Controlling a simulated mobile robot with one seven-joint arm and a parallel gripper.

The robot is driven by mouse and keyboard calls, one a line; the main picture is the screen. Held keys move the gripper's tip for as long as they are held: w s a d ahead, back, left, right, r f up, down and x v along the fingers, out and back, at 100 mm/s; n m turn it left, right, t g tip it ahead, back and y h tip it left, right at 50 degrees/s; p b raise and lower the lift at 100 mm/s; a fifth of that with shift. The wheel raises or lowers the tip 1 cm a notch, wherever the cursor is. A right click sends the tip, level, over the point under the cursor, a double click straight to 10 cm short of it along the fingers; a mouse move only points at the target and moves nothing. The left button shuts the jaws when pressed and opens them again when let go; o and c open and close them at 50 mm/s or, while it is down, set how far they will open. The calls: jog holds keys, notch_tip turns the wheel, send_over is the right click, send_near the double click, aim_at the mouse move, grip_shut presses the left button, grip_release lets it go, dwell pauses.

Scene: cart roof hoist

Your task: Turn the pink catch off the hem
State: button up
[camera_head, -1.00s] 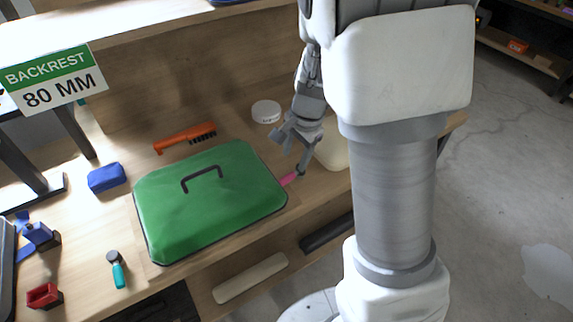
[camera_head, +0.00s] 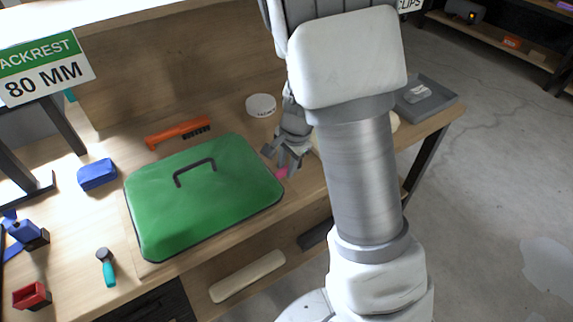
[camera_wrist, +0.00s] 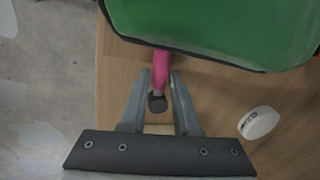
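The green cover (camera_head: 205,205), with a dark hem and a black handle, lies on the wooden bench. The pink catch (camera_head: 281,173) is at its right edge, partly hidden by my gripper (camera_head: 283,160). In the wrist view the pink catch (camera_wrist: 160,68) reaches over the dark hem of the green cover (camera_wrist: 215,25), and a dark round knob (camera_wrist: 157,103) is at its near end. My gripper (camera_wrist: 159,80) has a finger on each side of the catch. The fingers look parted; whether they touch the catch is unclear.
A blue block (camera_head: 97,174) and a teal-handled tool (camera_head: 107,267) lie left. A grey tray (camera_head: 430,98) sits at the right end.

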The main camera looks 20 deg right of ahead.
grip_shut()
dwell(1.1)
